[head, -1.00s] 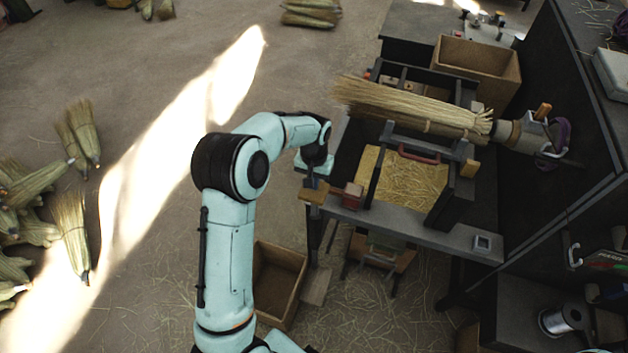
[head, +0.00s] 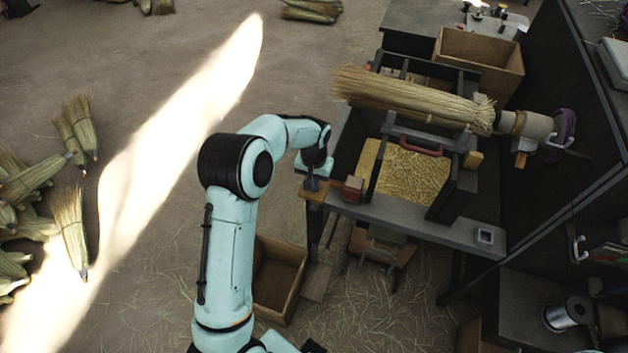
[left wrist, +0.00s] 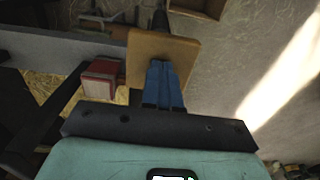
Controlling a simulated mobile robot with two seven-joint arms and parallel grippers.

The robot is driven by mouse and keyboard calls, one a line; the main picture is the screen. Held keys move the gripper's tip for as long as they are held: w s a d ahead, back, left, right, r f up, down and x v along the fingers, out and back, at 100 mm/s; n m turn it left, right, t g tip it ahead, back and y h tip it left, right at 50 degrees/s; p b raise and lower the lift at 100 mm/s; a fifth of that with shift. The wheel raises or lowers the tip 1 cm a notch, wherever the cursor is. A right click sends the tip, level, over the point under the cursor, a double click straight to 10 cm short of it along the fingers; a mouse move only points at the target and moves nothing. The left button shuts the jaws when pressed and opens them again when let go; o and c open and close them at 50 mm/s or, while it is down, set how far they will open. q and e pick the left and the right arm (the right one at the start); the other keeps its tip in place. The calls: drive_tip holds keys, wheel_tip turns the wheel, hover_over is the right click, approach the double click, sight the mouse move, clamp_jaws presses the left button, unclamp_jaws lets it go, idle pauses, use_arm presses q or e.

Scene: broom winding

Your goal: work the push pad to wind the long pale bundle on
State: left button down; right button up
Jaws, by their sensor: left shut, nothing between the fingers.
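The long pale bundle (head: 405,98) lies across the bench frame in the head view, its right end at the round grey holder (head: 533,126). A wooden block (head: 520,158) on that holder points down. My left gripper (head: 312,186) is at the bench's front left corner, over a flat wooden pad (head: 316,200). In the left wrist view its blue fingers (left wrist: 162,78) are shut with nothing between them. They overlap the wooden pad (left wrist: 180,46); I cannot tell whether they press on it. My right gripper is not in view.
A red block (head: 353,187) sits just right of the pad; it also shows in the left wrist view (left wrist: 103,78). A straw-filled tray (head: 408,180) is in the bench. An open wooden box (head: 278,285) stands on the floor below. Loose bundles (head: 70,225) lie far left.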

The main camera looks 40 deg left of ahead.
use_arm(q)
drive_tip(key=shift+f+b, duration=1.05)
drive_tip(key=shift+f, duration=1.55)
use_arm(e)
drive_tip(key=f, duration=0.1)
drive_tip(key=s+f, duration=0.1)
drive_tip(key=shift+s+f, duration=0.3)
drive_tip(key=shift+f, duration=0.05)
use_arm(q)
wheel_tip(320, 180, up, 10)
drive_tip(key=p, duration=0.4)
drive_tip(key=shift+w+f, duration=0.1)
drive_tip(key=shift+f, duration=0.1)
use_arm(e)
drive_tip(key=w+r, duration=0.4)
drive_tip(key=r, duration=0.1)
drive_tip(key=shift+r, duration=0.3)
